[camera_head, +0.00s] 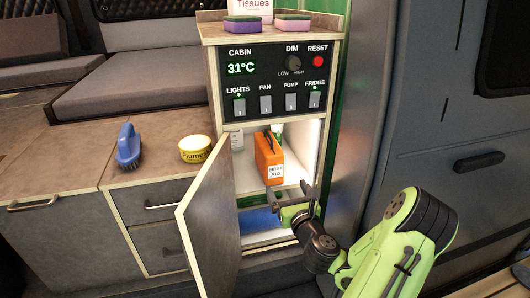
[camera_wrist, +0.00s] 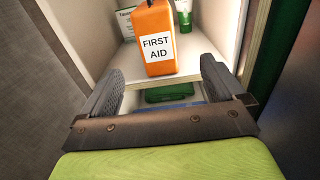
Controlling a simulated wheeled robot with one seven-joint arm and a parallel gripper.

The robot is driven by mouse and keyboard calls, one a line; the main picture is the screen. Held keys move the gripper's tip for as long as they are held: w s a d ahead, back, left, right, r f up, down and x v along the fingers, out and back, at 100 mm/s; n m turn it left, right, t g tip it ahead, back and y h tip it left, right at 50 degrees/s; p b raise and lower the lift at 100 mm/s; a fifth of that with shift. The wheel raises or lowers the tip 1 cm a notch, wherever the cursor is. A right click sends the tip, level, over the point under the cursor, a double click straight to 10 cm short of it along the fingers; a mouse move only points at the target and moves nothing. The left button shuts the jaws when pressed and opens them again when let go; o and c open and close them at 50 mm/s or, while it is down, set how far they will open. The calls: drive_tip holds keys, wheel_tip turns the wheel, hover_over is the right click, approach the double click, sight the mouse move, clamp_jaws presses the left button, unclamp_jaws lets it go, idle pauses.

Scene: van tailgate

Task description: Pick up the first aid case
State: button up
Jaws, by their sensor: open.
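The first aid case (camera_head: 267,154) is an orange box with a dark handle on top and a white label on its front. It stands upright on the upper shelf inside the open cabinet. It also shows in the wrist view (camera_wrist: 155,55), a little ahead of my fingers and between their lines. My gripper (camera_head: 291,190) is open and empty at the cabinet opening, just below and in front of the case, apart from it. In the wrist view my gripper's two dark fingers (camera_wrist: 160,80) are spread wide.
The cabinet door (camera_head: 208,220) is swung open to the left of my gripper. A white-and-green tube (camera_wrist: 184,15) and a white box (camera_wrist: 125,22) stand behind the case. A green case (camera_wrist: 169,92) and something blue (camera_head: 260,219) lie on the lower level. The green post bounds the right.

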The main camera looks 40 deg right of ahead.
sight(272, 141)
drive_tip(key=p+x, duration=0.2)
drive_tip(key=x, duration=0.2)
drive_tip(key=p+x, duration=0.2)
drive_tip(key=x, duration=0.3)
drive_tip(key=shift+w+a+r, duration=0.1)
drive_tip(key=shift+w+r, duration=0.1)
drive_tip(key=x, duration=0.3)
drive_tip(key=p+x, duration=0.1)
drive_tip(key=x, duration=0.1)
drive_tip(key=shift+w+f, duration=0.25)
drive_tip(key=shift+w, duration=0.05)
drive_tip(key=shift+r, duration=0.1)
drive_tip(key=c, duration=1.4)
drive_tip(key=r+p, duration=0.2)
drive_tip(key=r, duration=0.1)
drive_tip(key=r+p, duration=0.2)
drive_tip(key=r, duration=0.2)
drive_tip(key=shift+s+r, duration=0.2)
drive_tip(key=shift+r, duration=0.15)
drive_tip(key=b+v, duration=0.3)
drive_tip(key=v, duration=0.3)
drive_tip(key=b+v, duration=0.4)
drive_tip(key=v, duration=0.3)
drive_tip(key=b+v, duration=0.4)
drive_tip(key=v, duration=0.2)
drive_tip(key=shift+s+a+f, duration=0.1)
drive_tip(key=shift+s+f, duration=0.15)
drive_tip(key=shift+f, duration=0.1)
